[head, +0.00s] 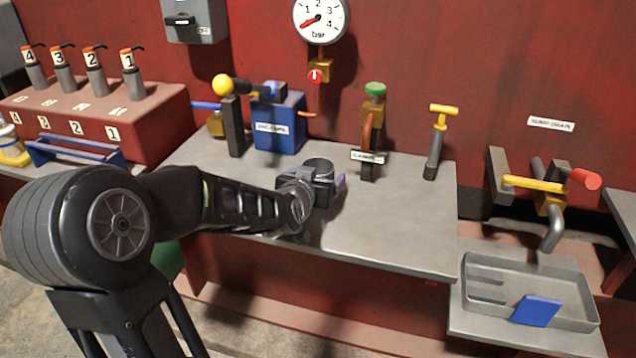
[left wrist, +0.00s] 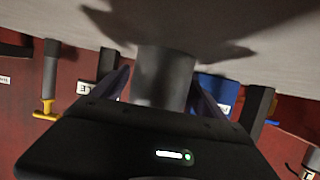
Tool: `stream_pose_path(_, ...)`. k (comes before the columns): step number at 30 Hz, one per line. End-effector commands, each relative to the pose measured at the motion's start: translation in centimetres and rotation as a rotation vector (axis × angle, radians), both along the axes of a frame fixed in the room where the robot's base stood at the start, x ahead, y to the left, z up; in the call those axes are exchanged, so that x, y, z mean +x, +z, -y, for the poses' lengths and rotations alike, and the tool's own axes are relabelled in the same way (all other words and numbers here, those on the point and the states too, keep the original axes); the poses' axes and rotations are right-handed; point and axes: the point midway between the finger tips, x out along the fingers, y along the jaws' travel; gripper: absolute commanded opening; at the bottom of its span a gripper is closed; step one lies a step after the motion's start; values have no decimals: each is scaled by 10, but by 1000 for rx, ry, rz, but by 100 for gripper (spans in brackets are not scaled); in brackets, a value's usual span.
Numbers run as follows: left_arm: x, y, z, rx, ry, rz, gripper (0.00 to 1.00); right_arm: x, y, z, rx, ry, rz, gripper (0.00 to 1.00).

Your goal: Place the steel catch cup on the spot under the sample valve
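The steel catch cup (head: 318,168) is a grey, open-topped cylinder, upright on or just above the grey bench, left of the sample valve. My left gripper (head: 312,185) is around it from the front. In the left wrist view the cup (left wrist: 163,78) stands between my two dark fingers (left wrist: 163,92), which look spread, with a small gap on one side. My right gripper is not in view.
A blue box (head: 279,122) and a dark post with a yellow ball (head: 222,85) stand behind the cup. A yellow T-handle (head: 440,113) stands right of the valve. The bench (head: 400,225) is clear in front of the valve. A drain tray (head: 480,305) sits lower right.

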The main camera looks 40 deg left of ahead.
Motion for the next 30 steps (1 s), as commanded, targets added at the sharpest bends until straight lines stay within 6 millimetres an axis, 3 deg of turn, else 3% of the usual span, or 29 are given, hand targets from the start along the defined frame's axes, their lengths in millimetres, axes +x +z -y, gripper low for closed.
stream_pose_path(24, 0, 1, 0, 0, 0, 1, 16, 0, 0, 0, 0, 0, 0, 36)
stream_pose_path(30, 0, 4, 0, 1, 1, 2, 16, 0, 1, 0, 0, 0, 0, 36)
